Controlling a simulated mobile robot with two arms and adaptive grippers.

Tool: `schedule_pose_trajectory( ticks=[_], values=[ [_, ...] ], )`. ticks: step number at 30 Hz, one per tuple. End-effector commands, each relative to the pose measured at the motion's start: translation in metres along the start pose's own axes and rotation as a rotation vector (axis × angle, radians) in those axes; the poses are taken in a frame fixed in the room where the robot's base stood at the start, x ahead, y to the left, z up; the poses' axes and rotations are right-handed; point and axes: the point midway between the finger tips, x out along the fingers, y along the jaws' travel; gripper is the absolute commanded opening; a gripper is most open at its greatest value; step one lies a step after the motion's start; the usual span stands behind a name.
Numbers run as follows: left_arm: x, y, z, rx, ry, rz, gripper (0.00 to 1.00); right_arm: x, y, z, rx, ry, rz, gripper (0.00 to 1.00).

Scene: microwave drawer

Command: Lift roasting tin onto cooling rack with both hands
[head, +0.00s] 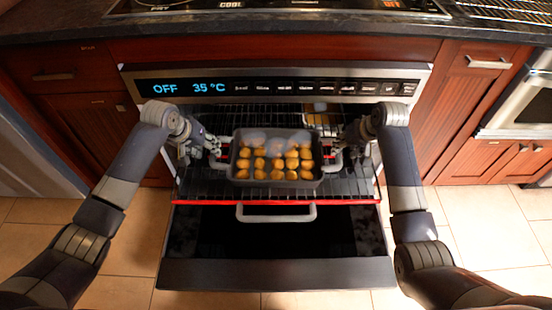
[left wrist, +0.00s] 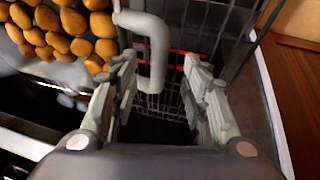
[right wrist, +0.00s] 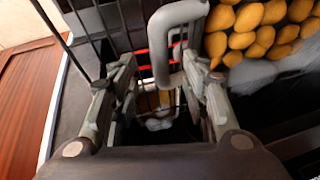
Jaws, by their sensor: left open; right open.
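The grey roasting tin (head: 276,184), full of golden potatoes, sits level on the pulled-out oven rack. It has a U-shaped handle at each end. My left gripper (head: 214,150) is open at the tin's left end. In the left wrist view, the left handle (left wrist: 157,55) shows between the spread fingers (left wrist: 160,78). My right gripper (head: 345,152) is open at the right end. In the right wrist view, the right handle (right wrist: 161,50) shows between the open fingers (right wrist: 158,78). Finger contact cannot be told. The cooling rack (head: 505,10) is on the counter at the upper right.
The control panel (head: 290,87) reads OFF and 35 °C. The dark counter edge (head: 280,28) and a hob (head: 280,8) are above.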

Motion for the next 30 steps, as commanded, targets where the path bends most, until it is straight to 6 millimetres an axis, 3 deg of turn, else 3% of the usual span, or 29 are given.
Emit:
schedule_pose_trajectory(
  ticks=[6,12,26,30],
  values=[
    [0.038,0.0,0.0,0.0,-0.002,0.0,0.42,0.038,0.0,0.001,-0.001,-0.003,0.001,0.42],
    [0.057,0.0,-0.001,0.0,0.0,0.0,0.42,0.057,-0.001,0.0,-0.002,-0.001,0.0,0.42],
    [0.064,0.0,0.0,0.002,0.001,0.0,0.42,0.064,0.0,0.0,-0.002,0.001,0.0,0.42],
    [0.064,0.0,0.0,0.001,0.001,0.0,0.1,0.064,0.0,0.0,-0.002,0.0,0.0,0.1]
  ],
)
